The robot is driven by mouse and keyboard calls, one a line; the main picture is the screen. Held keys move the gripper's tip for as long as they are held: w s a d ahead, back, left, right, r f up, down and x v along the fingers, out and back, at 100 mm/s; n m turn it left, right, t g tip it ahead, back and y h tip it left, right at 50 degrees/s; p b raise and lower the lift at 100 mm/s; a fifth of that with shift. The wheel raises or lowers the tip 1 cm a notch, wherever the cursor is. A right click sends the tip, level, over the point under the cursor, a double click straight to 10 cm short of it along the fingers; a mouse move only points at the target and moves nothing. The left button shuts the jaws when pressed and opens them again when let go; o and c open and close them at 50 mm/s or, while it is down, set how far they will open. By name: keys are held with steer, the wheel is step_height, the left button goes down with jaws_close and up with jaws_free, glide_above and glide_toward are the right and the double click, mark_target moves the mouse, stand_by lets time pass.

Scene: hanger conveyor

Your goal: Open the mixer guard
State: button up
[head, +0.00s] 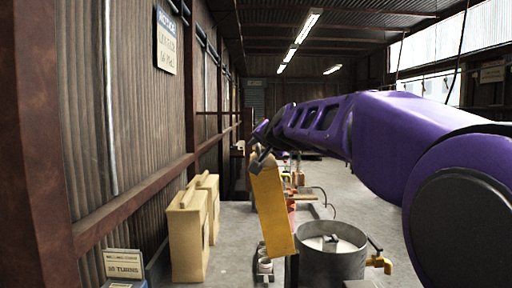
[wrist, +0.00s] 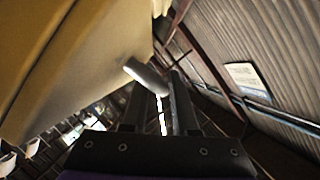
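The yellow mixer guard (head: 272,210) stands steeply raised, leaning slightly left, at the left side of the round grey mixer tub (head: 345,266). The tub's open top and pale contents show. My gripper (head: 262,160) is at the guard's upper end. In the wrist view the guard (wrist: 70,60) fills the upper left, and a pale grey rounded handle (wrist: 146,77) sticks out from it. The handle lies at the tips of my gripper's dark fingers (wrist: 158,95). A gap shows between the fingers; I cannot tell whether they touch the handle.
Tan box-like cases (head: 190,232) stand left of the guard, by the corrugated wall. A small sign (head: 123,264) is at the lower left. A yellow spout (head: 378,262) sticks out right of the tub. Open floor lies beyond the tub.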

steer(key=shift+c, duration=0.3)
jaws_close()
stand_by(1.3)
